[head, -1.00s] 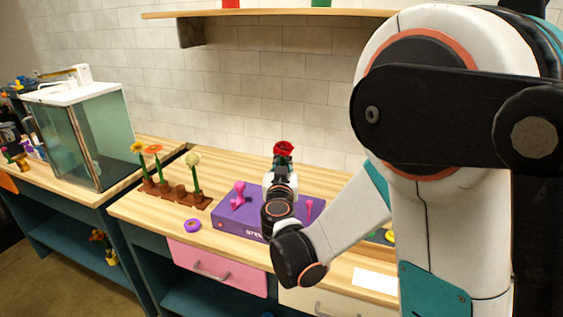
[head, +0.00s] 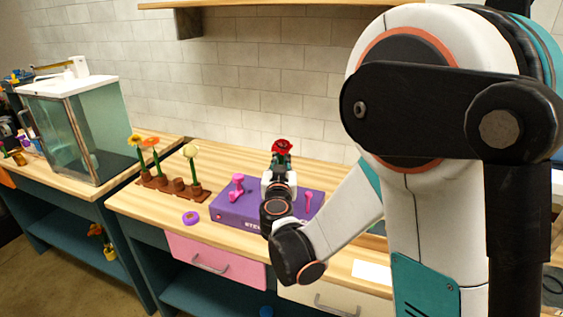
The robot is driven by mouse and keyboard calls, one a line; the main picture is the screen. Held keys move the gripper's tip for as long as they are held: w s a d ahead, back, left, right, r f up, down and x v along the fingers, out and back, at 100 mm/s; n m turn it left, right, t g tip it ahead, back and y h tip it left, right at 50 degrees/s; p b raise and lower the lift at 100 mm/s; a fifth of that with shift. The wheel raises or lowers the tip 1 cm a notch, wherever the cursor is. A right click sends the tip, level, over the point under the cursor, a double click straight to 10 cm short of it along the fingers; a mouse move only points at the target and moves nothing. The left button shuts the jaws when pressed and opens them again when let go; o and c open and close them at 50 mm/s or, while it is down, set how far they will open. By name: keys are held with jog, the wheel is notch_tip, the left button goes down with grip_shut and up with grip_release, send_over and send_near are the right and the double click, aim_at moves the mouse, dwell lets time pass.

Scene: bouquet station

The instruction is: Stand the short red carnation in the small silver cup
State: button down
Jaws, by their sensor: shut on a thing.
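The red carnation (head: 282,146) shows its bloom just beyond my gripper (head: 281,161), above the purple box on the bench. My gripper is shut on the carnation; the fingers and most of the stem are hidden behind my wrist. The flower looks upright. I cannot make out a small silver cup; my arm covers part of the bench.
The purple box (head: 232,216) carries a pink piece (head: 237,187) and a smaller pink peg (head: 308,199). Left of it are a purple ring (head: 190,218) and a brown holder (head: 158,187) with several flowers. A glass tank (head: 85,130) stands far left. A shelf (head: 290,4) hangs above.

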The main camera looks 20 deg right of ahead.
jog(key=shift+f+b, duration=1.8)
jog(key=shift+b, duration=0.4)
dwell(2.3)
jog(key=c, duration=1.6)
grip_release()
jog(key=shift+o, duration=0.4)
jog(key=o, duration=0.5)
jog(key=v, duration=0.9)
jog(key=shift+r, duration=0.1)
